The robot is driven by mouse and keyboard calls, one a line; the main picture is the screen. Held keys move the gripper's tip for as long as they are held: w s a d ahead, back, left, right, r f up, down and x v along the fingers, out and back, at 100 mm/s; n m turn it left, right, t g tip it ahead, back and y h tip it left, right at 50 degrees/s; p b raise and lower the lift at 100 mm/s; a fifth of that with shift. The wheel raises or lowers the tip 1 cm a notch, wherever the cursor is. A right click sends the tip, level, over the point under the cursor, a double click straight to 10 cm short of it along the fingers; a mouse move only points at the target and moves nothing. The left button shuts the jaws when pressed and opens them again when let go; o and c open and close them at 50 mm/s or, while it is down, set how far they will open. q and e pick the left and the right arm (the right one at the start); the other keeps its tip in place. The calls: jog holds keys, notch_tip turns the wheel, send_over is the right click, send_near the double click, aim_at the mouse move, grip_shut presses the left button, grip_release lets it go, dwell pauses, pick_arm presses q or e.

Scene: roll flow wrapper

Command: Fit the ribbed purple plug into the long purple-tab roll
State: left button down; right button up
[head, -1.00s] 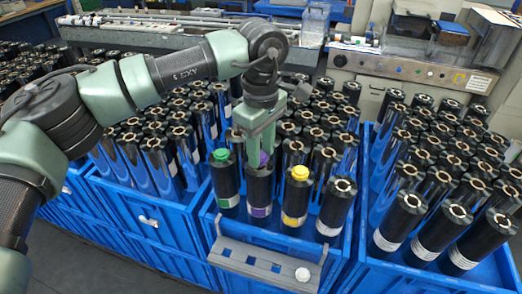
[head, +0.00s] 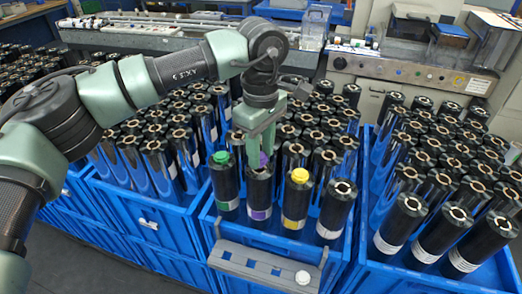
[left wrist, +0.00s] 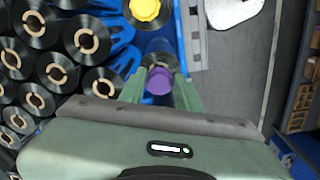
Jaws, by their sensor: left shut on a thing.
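My left gripper (head: 262,146) is shut on the ribbed purple plug (head: 264,159), just over the top of the purple-tab roll (head: 259,196). The roll is black and upright in the front row of a blue crate, with a purple label on its side. The plug shows between the two green fingers in the left wrist view (left wrist: 159,81), with a dark roll (left wrist: 160,52) behind it. The fingers partly hide the plug, and I cannot tell whether it touches the roll's core. My right gripper is not in view.
A roll with a green plug (head: 221,157) stands left of the purple-tab roll, and one with a yellow plug (head: 300,175) stands right. Several open-cored rolls crowd behind. A grey bracket (head: 265,268) hangs on the crate front. Blue crates (head: 383,270) flank it.

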pick_arm(q)
jog(key=shift+r, duration=0.1)
dwell(0.6)
jog(key=shift+r+p, duration=0.35)
jog(key=shift+r, duration=0.3)
dwell(1.0)
jog(key=c, duration=1.3)
grip_release()
notch_tip(320, 180, up, 11)
jog(key=p, duration=0.6)
jog(key=shift+f, duration=0.1)
